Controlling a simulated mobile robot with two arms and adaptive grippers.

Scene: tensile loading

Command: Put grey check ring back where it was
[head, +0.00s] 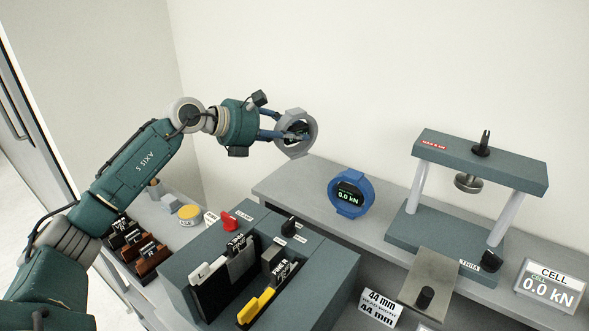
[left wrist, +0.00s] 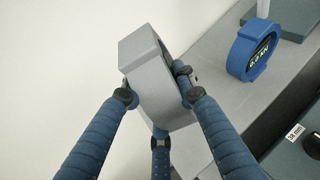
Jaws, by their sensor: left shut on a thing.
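The grey check ring (head: 299,147) is held up in the air by my left gripper (head: 277,128), left of the bench and in front of the wall. In the left wrist view the grey ring (left wrist: 148,75) sits between the blue fingers (left wrist: 158,100), which are shut on it. Its face is turned away from the wrist camera. A blue ring (head: 350,193) with a 0.0 kN display stands upright on the grey bench (head: 300,186). It also shows in the left wrist view (left wrist: 240,58). My right gripper is not in view.
A press frame (head: 480,160) stands on the bench at right, with a CELL display (head: 550,287) beside it. A dark teal console (head: 325,262) with levers is in front. A yellow button (head: 190,212) is at left. The bench left of the blue ring is clear.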

